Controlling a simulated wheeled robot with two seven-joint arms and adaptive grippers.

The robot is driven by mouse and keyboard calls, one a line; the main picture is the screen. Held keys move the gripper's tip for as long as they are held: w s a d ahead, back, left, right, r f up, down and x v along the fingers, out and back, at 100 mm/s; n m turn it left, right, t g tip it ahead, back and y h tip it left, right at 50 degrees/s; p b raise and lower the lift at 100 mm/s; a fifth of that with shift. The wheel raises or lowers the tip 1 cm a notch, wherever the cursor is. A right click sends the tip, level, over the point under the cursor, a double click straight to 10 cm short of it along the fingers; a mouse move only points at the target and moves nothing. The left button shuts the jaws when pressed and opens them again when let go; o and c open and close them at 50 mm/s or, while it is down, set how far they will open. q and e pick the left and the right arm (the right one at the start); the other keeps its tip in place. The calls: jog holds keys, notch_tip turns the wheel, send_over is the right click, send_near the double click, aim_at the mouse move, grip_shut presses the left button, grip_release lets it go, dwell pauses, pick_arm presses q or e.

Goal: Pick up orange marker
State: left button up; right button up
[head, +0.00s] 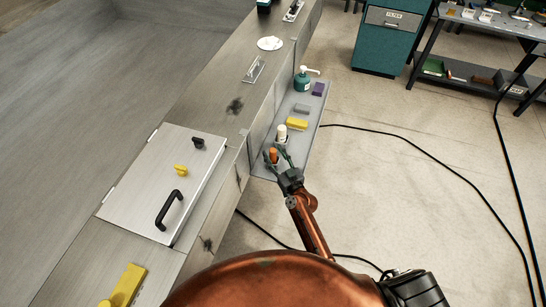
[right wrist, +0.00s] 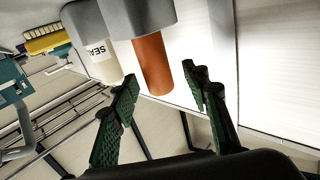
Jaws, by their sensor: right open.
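The orange marker (head: 273,155) stands at the near end of a narrow grey side shelf, beside a white bottle. In the right wrist view the orange marker (right wrist: 153,66) sticks out of a grey cup-like part (right wrist: 141,14). My right gripper (head: 277,158) is at the marker with its fingers spread. In the right wrist view the open right gripper (right wrist: 160,76) has a finger on each side of the marker in the picture, with gaps showing. Whether either finger touches it cannot be told. My left gripper is not in view.
The white bottle (head: 282,132) is close beside the marker. The shelf (head: 306,122) also holds a yellow block (head: 297,124), a grey block (head: 301,108), a green pump bottle (head: 303,82) and a purple block (head: 318,89). The metal deck (head: 205,110) borders the shelf; a black cable (head: 400,148) crosses the floor.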

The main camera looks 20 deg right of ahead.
jog(key=shift+w+a+f, duration=0.1)
jog(key=shift+w, duration=0.55)
jog(key=shift+c, duration=0.5)
grip_shut()
